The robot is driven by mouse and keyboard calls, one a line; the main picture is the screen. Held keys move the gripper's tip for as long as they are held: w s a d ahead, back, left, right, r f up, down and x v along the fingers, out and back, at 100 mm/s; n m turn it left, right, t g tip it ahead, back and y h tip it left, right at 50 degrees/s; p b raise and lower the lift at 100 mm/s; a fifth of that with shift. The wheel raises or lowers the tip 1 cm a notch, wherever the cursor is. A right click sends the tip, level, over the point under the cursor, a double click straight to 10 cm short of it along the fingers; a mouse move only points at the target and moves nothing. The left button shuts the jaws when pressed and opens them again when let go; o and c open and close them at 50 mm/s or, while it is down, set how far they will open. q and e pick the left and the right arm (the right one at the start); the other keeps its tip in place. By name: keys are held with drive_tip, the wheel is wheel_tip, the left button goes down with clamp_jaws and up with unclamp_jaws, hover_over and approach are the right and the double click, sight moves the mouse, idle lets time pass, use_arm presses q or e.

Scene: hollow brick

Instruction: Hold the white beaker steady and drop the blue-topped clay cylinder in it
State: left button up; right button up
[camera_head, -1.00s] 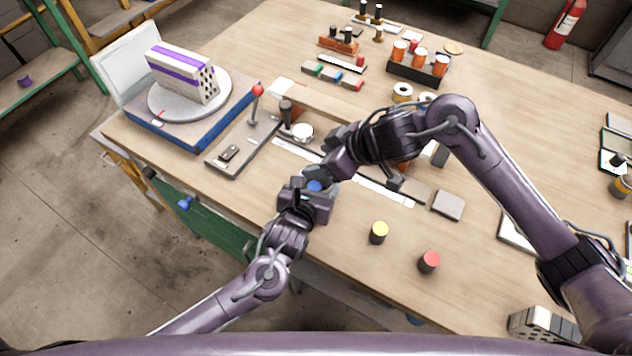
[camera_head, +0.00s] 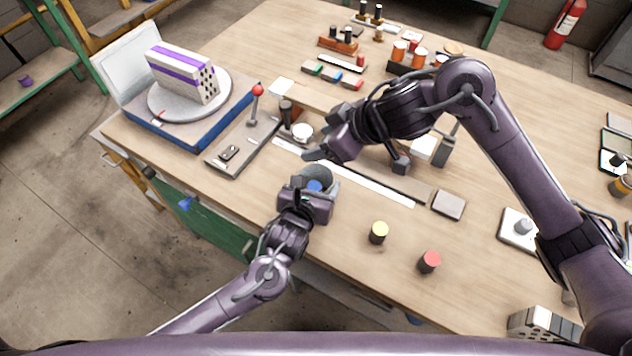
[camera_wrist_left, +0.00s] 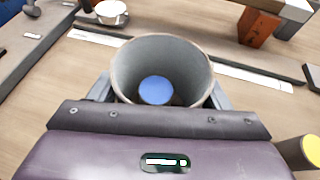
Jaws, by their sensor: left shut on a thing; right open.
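The beaker (camera_head: 321,174), pale grey-white and open-topped, stands upright at the near side of the bench. It also shows in the left wrist view (camera_wrist_left: 185,57), with my left gripper's fingers on both sides of it. My left gripper (camera_head: 309,190) is shut on the beaker. The blue-topped cylinder (camera_wrist_left: 156,90) is inside the beaker, its blue top facing up below the rim; its clay sides are hidden. My right gripper (camera_head: 358,160) is open and empty, above and to the right of the beaker in the head view.
A yellow-topped cylinder (camera_head: 379,232) and a red-topped cylinder (camera_head: 429,262) stand to the right of my left gripper. A red-knobbed lever fixture (camera_head: 257,92) and a turntable with a hollow brick (camera_head: 183,72) are at the left. Bare bench lies around the two cylinders.

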drive_tip(key=shift+r, duration=0.45)
use_arm(q)
drive_tip(key=o, duration=1.3)
drive_tip(key=shift+c, duration=0.2)
